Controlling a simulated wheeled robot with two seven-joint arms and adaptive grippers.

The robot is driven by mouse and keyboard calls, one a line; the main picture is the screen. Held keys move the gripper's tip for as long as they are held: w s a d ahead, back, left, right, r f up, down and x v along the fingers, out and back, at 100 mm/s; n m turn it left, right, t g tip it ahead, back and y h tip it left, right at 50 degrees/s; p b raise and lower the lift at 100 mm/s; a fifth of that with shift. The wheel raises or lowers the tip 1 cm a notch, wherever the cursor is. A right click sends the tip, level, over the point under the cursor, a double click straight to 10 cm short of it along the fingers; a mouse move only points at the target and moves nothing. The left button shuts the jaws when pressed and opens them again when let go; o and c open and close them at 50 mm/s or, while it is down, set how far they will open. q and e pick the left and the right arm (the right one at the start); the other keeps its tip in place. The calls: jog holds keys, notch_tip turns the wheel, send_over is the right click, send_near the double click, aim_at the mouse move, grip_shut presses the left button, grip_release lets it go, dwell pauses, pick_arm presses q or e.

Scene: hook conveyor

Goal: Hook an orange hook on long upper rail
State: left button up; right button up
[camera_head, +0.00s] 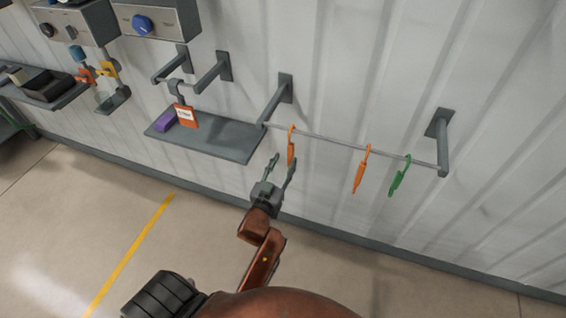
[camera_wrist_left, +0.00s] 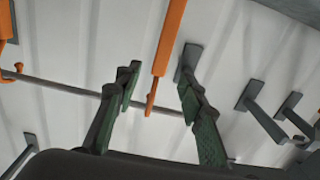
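A long thin rail (camera_head: 325,138) runs between two grey wall brackets. An orange hook (camera_head: 291,150) is at its left end, with its top at the rail, and appears to hang there. A second orange hook (camera_head: 361,172) and a green hook (camera_head: 400,177) hang further right. My left gripper (camera_head: 281,168) is open just below the left orange hook. In the left wrist view, the orange hook (camera_wrist_left: 168,45) shows between the open fingers (camera_wrist_left: 158,88), with clear space on both sides; the rail (camera_wrist_left: 75,89) passes behind. My right gripper is out of view.
A grey shelf (camera_head: 225,139) left of the rail carries a purple block (camera_head: 165,121). An orange tag (camera_head: 186,116) hangs over it. Wall brackets (camera_head: 213,72) project above. Control boxes (camera_head: 158,18) are at upper left. The floor below is open.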

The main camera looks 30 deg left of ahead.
aim_at(290, 150)
pick_arm(q)
jog(key=x, duration=0.6)
jog(key=shift+w+a+r, duration=0.1)
jog(key=shift+w+a, duration=0.05)
jog(key=shift+w, duration=0.1)
jog(key=shift+w+a, duration=0.1)
jog(key=shift+w, duration=0.45)
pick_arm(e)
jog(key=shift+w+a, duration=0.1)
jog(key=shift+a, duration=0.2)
pick_arm(q)
jog(key=shift+c, duration=0.4)
jog(key=c, duration=0.6)
grip_shut()
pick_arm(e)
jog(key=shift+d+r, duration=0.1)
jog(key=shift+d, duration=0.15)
